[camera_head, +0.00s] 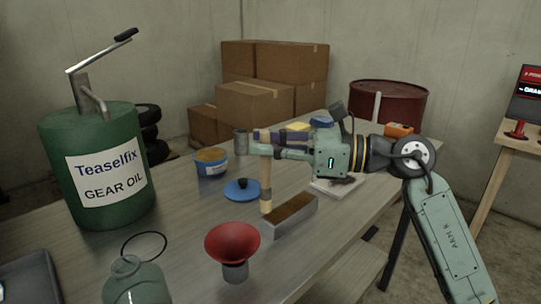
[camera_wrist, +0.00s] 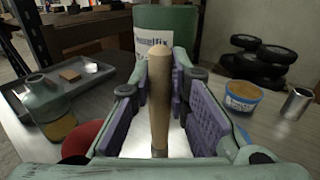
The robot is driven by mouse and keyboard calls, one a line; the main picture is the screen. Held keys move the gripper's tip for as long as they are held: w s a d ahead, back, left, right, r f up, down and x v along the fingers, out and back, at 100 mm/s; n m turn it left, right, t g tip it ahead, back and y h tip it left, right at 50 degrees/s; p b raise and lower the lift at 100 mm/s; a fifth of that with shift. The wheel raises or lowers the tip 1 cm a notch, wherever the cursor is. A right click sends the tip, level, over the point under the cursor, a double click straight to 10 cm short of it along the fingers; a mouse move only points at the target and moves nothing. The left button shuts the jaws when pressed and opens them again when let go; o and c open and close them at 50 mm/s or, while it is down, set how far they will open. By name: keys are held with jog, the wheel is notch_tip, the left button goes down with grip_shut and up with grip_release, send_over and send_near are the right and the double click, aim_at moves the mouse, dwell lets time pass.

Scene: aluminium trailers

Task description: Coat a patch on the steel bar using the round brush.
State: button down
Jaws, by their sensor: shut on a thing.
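My gripper (camera_head: 264,148) is shut on the wooden handle of the round brush (camera_head: 266,180). The brush hangs upright with its pale bristle end down. In the wrist view the brush handle (camera_wrist: 159,105) stands between the two purple pads of my gripper (camera_wrist: 165,115); its lower end is hidden there. The steel bar (camera_head: 291,218) lies on the table, grey on its side and brown on top. The bristle end is at the bar's far left end; I cannot tell whether it touches. The bar is not clear in the wrist view.
A blue tub (camera_head: 211,168) with brown contents stands left of the brush. A blue lid (camera_head: 242,192) with a black knob lies nearer. A red funnel (camera_head: 232,245), a green bottle (camera_head: 137,285) and a large gear oil can (camera_head: 97,165) stand around. A metal cup (camera_head: 241,140) is behind.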

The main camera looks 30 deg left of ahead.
aim_at(267, 130)
jog(key=shift+r+p, duration=0.8)
jog(key=shift+r, duration=1.7)
